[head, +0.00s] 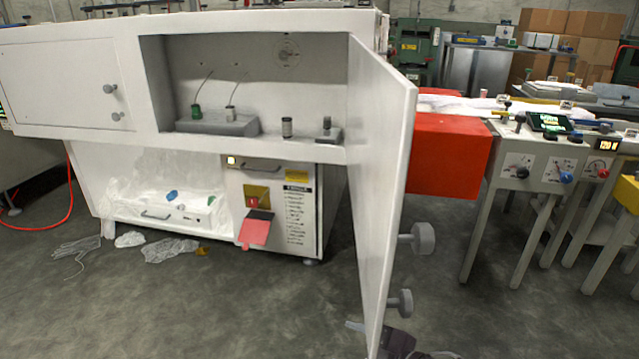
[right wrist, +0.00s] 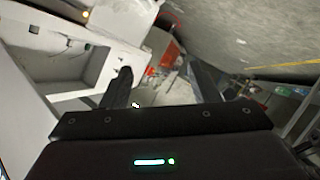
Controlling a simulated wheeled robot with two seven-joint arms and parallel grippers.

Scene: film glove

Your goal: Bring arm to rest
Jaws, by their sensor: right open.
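My right gripper shows in the right wrist view (right wrist: 163,85), its two dark fingers spread apart with nothing between them. In the head view a small dark part, probably of my right arm, shows at the bottom edge beside the cabinet door. Most of that arm is outside the head view or hidden by the door. The white door (head: 385,180) of the cabinet (head: 345,150) stands open towards me, with two round grey knobs on its right side. My left gripper is in neither view.
The open compartment holds a grey block (head: 218,124) with small fittings and a small cylinder (head: 287,127). A red box (head: 450,155) stands behind the door. A control table (head: 545,165) is at right. Crumpled clear film (head: 172,249) lies on the floor; the floor in front is mostly clear.

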